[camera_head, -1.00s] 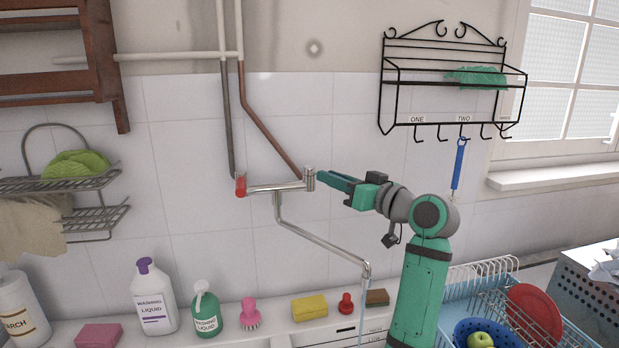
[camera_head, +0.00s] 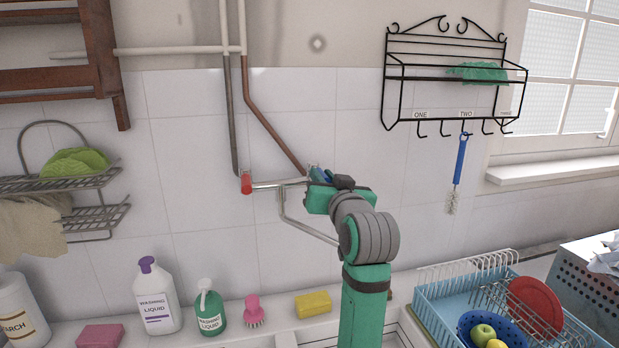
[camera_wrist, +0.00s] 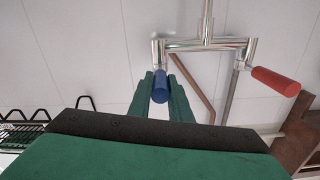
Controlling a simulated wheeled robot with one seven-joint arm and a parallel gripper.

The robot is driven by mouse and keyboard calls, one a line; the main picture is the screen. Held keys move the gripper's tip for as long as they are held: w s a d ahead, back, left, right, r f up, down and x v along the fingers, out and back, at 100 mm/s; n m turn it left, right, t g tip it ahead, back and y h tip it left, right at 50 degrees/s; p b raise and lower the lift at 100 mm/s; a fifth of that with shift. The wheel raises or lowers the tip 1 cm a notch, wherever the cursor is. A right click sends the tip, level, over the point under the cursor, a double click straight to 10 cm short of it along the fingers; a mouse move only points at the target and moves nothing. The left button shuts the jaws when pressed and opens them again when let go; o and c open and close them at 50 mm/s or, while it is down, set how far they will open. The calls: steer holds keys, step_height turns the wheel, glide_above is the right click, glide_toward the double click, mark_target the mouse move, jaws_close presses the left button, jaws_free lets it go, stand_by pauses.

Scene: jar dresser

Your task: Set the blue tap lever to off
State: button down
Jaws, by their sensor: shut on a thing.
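The tap is a chrome bar (camera_head: 270,184) on the tiled wall, with a spout pipe (camera_head: 310,230) bending down to the right. The blue tap lever (camera_wrist: 160,86) shows in the wrist view between the two green fingers of my gripper (camera_wrist: 163,88), which is shut on it. In the head view my gripper (camera_head: 320,176) is at the tap's right end, and my arm hides most of the lever. The red tap lever (camera_head: 246,183) is at the tap's left end, and it also shows at the right of the wrist view (camera_wrist: 275,81). My gripper is apart from the red lever.
Copper and grey pipes (camera_head: 270,115) run down the wall to the tap. A black wire shelf (camera_head: 445,78) with a blue brush (camera_head: 460,160) hangs to the right. Bottles, a pink brush and a yellow sponge (camera_head: 313,304) stand below. A blue dish rack (camera_head: 440,300) is at the lower right.

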stand_by(0.4)
steer(key=c, duration=1.6)
jaws_free()
steer(key=shift+c, duration=0.2)
steer(key=s+d, duration=0.2)
steer(key=s, duration=0.8)
steer(key=shift+s, duration=0.3)
steer(key=shift+w+f, duration=0.1)
